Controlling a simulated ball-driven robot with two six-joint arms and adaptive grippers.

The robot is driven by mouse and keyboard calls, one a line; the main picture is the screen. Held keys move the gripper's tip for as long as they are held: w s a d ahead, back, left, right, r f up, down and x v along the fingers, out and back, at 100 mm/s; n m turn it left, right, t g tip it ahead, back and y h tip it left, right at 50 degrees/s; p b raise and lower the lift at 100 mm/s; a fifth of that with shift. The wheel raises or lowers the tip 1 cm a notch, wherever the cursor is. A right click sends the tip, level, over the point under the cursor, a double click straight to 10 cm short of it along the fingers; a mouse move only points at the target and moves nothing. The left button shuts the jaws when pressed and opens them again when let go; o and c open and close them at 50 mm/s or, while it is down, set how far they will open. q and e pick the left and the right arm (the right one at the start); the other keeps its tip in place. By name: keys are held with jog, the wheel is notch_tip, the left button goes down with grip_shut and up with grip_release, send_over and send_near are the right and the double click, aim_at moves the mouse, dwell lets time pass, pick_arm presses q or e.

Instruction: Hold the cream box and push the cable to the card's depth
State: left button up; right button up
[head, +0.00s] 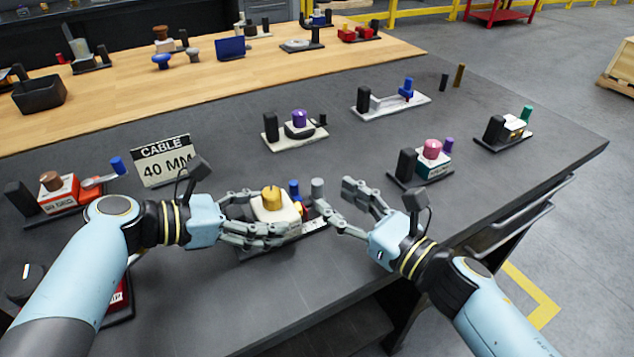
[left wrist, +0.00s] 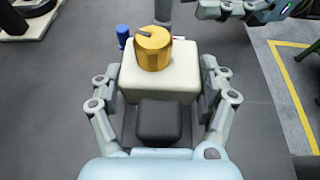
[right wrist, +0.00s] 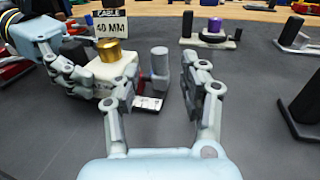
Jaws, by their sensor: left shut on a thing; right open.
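The cream box (head: 275,207) with a gold knob (head: 271,193) on top stands on a plate in the middle front of the table. My left gripper (left wrist: 160,88) is shut on it, one finger on each side in the left wrist view. A grey upright cylinder (right wrist: 159,62) and a small red part (right wrist: 136,76) sit at the box's side facing my right gripper. I cannot tell which part is the cable. My right gripper (right wrist: 155,88) is open and empty, short of the cylinder. The card (head: 166,161) reads "CABLE 40 MM" and stands behind the box.
A blue post (head: 294,188) stands close behind the box. A purple-knobbed unit (head: 298,128) is further back, a pink-knobbed unit (head: 431,157) to the right, and a red-and-white unit (head: 62,192) to the left.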

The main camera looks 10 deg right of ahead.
aim_at(321, 188)
jog(key=x, duration=0.6)
grip_shut()
jog(key=shift+s, duration=0.1)
dwell(0.6)
